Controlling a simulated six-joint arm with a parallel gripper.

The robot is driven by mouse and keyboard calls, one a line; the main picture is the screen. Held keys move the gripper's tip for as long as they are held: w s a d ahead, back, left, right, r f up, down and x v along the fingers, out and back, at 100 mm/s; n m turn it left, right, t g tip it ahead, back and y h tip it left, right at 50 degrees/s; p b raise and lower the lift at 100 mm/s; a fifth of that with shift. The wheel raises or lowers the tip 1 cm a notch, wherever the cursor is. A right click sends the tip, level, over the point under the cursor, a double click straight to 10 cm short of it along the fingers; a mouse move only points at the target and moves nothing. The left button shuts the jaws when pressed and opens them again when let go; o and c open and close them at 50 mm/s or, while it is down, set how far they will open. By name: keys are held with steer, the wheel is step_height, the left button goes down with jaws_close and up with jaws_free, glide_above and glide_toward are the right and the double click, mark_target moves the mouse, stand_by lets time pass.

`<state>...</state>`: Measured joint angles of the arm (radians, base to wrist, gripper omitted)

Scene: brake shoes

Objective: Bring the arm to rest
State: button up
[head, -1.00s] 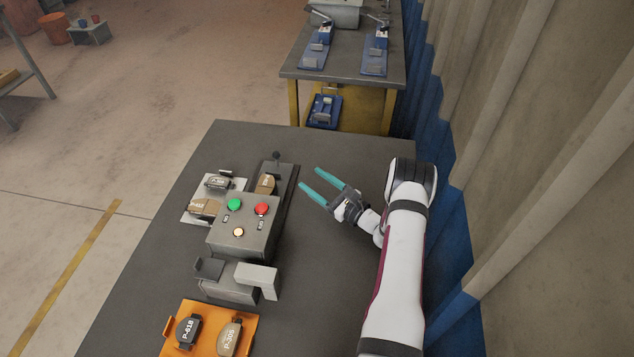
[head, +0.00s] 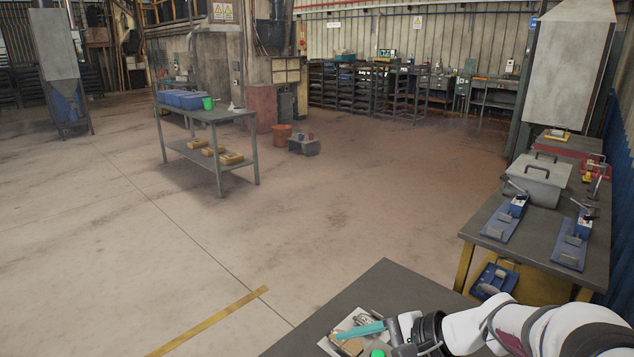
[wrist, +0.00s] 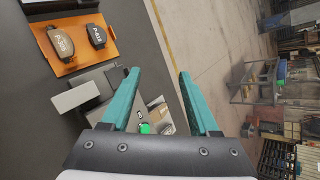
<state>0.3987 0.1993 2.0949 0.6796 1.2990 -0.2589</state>
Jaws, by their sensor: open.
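My gripper (wrist: 157,100) is open, with its two teal fingers apart and nothing between them. In the head view my gripper (head: 362,330) is low in the picture, over the far part of the grey table (head: 400,285). My white arm reaches in from the lower right. The wrist view shows the orange tray (wrist: 68,68) with two brake shoes, a tan one (wrist: 61,43) and a dark one (wrist: 96,35). A green button (wrist: 145,128) shows between the fingers. In the head view the pale plate (head: 328,345) is partly hidden by my gripper.
A second table (head: 480,228) with blue fixtures and a grey lidded box (head: 537,182) stands at the right. A shelf table (head: 235,118) with blue bins stands farther off at the left. The floor between is open, with a yellow line (head: 210,322).

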steer(key=s+r+n+t+h, duration=0.1)
steer(key=s+r+n+h, duration=0.25)
steer(key=s, duration=0.35)
steer(key=s+r+n+t+h, duration=0.1)
steer(key=s+r+n+h, duration=0.15)
steer(key=s+n, duration=0.35)
steer(key=s+f+m+g+h, duration=0.1)
steer(key=s+f+m+g, duration=0.1)
steer(key=s+f+g, duration=0.4)
steer(key=s+f, duration=0.2)
steer(key=s, duration=0.3)
steer(key=shift+f+g, duration=0.2)
steer(key=shift+g, duration=0.1)
